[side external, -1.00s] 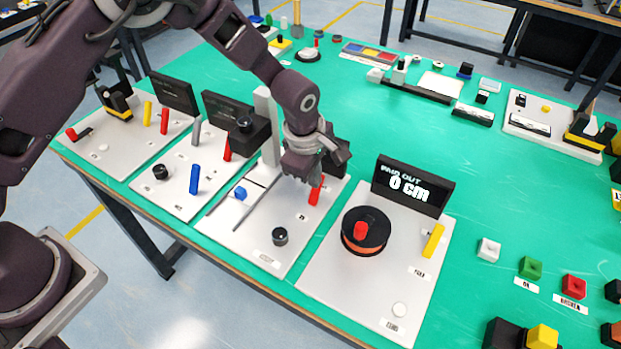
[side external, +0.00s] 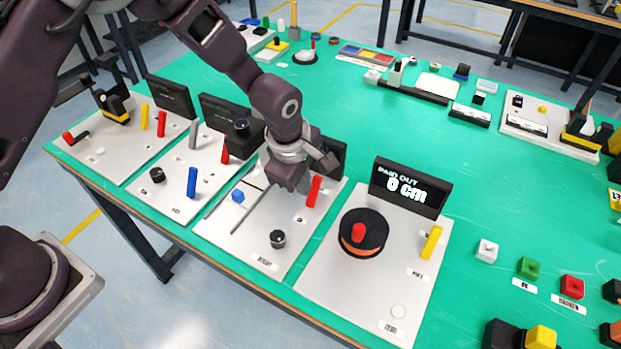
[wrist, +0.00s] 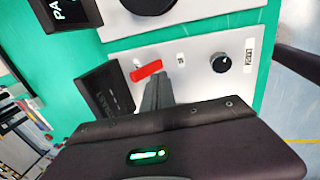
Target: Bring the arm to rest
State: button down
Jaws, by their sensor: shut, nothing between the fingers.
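My gripper (side external: 298,188) hangs over the third white panel (side external: 226,238) from the left, close beside its red lever (side external: 313,191). In the wrist view my gripper's fingers (wrist: 157,88) are together with nothing between them, and the red lever (wrist: 146,71) is just beside their tips. I cannot tell whether they touch it. A black knob (side external: 278,239) and a small blue block (side external: 238,196) are on the same panel. The knob also shows in the wrist view (wrist: 220,62).
To the right stands a panel with a black reel (side external: 363,233), a yellow lever (side external: 431,242) and a display (side external: 411,187) reading "0 cm". Two more panels with levers and dark displays lie to the left.

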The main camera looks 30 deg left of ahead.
jog(key=s+a+r+m+h, duration=0.1)
jog(key=s+a+r+m, duration=0.1)
jog(key=r, duration=0.7)
jog(key=s+a+r+m, duration=0.1)
jog(key=s+a+r, duration=0.15)
jog(key=r, duration=0.65)
jog(key=s+a+r+m+t, duration=0.1)
jog(key=s+a+r+m, duration=0.55)
jog(key=s, duration=0.25)
jog(key=s+a+m+t+y, duration=0.1)
jog(key=s+a+m, duration=0.4)
jog(key=s, duration=0.8)
jog(key=m, duration=0.3)
jog(key=shift+s+r+t, duration=0.15)
jog(key=shift+t, duration=0.25)
jog(key=shift+a+m, duration=0.1)
jog(key=shift+m, duration=0.15)
